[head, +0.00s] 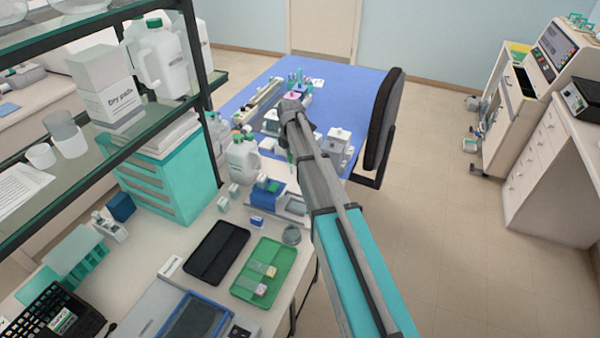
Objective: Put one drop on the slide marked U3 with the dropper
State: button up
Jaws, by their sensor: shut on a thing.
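My gripper (285,140) is small and partly hidden by my own arm, above the far end of the near bench. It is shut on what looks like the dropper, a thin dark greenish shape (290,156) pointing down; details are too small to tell. A green tray (245,283) lies on the near bench, below and nearer than my gripper. In it lie slides, one with a yellowish end (270,271) and one with a pink end (261,290). Their marks are too small to read, so I cannot tell which is U3. My gripper is well apart from the tray.
A black tray (216,252) lies left of the green one. A white jug (243,158), small bottles and a blue box (266,197) crowd the bench behind. A glass shelf rack (128,143) stands left. A dark chair (384,120) and open floor are right.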

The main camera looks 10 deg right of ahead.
jog(key=s+r+p, duration=0.4)
jog(key=s, duration=0.9)
jog(key=shift+a, duration=0.3)
jog(key=shift+w+f, duration=0.1)
jog(key=shift+f, duration=0.05)
jog(key=shift+f+b, duration=2.8)
jog(key=shift+b, duration=0.2)
jog(key=shift+f+b, duration=0.55)
jog(key=shift+b, duration=0.1)
dwell(0.4)
notch_tip(320, 180, up, 7)
jog(key=p, duration=0.7)
dwell(0.5)
jog(key=shift+f, duration=0.1)
dwell(0.5)
